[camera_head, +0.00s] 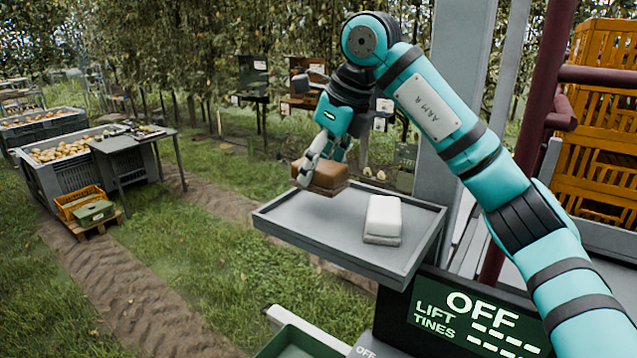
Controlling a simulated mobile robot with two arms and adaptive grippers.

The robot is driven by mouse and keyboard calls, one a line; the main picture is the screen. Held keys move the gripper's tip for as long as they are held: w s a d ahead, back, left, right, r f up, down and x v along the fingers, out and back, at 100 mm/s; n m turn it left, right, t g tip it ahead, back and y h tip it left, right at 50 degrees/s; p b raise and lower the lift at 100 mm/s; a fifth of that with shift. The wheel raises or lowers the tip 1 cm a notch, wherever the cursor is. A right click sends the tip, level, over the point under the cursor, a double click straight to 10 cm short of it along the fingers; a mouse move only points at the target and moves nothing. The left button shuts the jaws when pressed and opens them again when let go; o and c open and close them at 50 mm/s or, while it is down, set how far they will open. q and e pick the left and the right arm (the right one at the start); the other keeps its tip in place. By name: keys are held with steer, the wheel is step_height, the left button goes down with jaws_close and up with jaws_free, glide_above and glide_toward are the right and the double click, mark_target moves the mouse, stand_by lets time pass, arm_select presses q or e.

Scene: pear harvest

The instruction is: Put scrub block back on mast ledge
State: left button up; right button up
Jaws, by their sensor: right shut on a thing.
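The brown scrub block (327,177) is in my right gripper (322,160), whose fingers are shut on it from above. The block is roughly level at the far left part of the grey mast ledge (285,227), a shallow rimmed tray. It appears to be just above the ledge, but I cannot tell for sure whether it touches. A white block with a greyer lower layer (383,217) lies on the right half of the ledge, apart from the brown block. My left gripper is not in view.
A dark display panel (470,318) is below the ledge, and a grey mast (455,90) rises behind it. Orange crates (600,130) are stacked at right. A small table (130,143), produce bins (45,180) and a yellow crate (80,200) stand at left on grass.

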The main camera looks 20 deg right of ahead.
mark_target(318, 187)
steer(key=f, duration=0.2)
steer(key=p, duration=0.1)
steer(key=shift+w+f, duration=0.25)
steer(key=shift+f, duration=0.15)
steer(key=shift+w+f, duration=0.15)
steer(key=shift+f, duration=0.7)
steer(key=o, duration=1.1)
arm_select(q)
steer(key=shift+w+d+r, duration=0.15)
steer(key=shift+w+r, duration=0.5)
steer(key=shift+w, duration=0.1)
